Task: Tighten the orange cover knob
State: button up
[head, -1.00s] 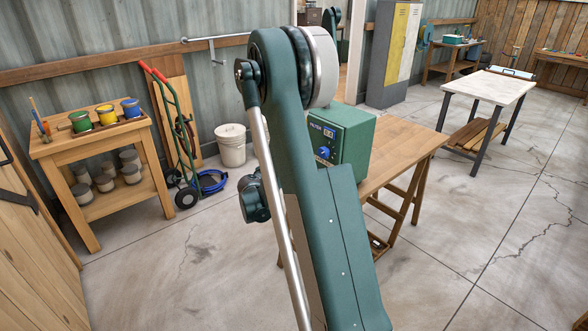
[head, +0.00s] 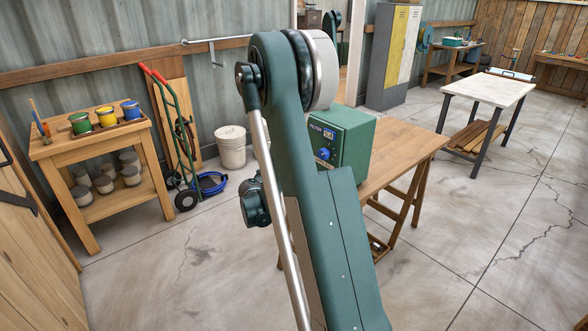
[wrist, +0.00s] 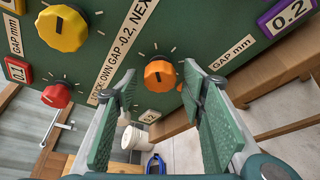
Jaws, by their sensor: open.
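In the wrist view an orange knob (wrist: 159,74) with a dark mark on its face sits on a dark green panel (wrist: 120,42), with pale tick marks around it. My gripper (wrist: 160,76) is open and empty. Its two green-padded fingers stand to the left and right of the orange knob in the picture, and the knob shows between their tips. I cannot tell whether either finger touches it. A bit of another orange part (wrist: 180,87) shows beside the right finger, mostly hidden. In the head view my arm hides the gripper, and the orange knob does not show.
The panel also bears a yellow knob (wrist: 62,28), a red knob (wrist: 56,95) and printed labels. In the head view a green FILTER box (head: 345,140) with a blue knob stands on a wooden table (head: 405,150). Open concrete floor (head: 440,240) lies to the right.

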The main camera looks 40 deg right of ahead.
jog(key=v, duration=1.2)
dwell(0.6)
jog(key=shift+s+a+r, duration=0.1)
jog(key=shift+r, duration=0.05)
jog(key=s+a+r+m+t+y+p, duration=0.1)
jog(key=s+a+r+m+y, duration=0.3)
jog(key=s+a, duration=0.35)
jog(key=s+a+r+m+y, duration=0.1)
jog(key=s+a+r+y, duration=0.2)
jog(key=s+a+r, duration=0.45)
jog(key=s+a+m+y, duration=0.2)
jog(key=s+a+y, duration=0.2)
jog(key=s+a, duration=0.5)
jog(key=s+a+m+t+y+p, duration=0.1)
jog(key=s+a+m+y, duration=0.2)
jog(key=s+a, duration=0.6)
jog(key=a, duration=0.4)
jog(key=shift+a+f+y, duration=0.3)
jog(key=shift+f+y, duration=0.05)
jog(key=shift+y, duration=0.05)
dwell(2.0)
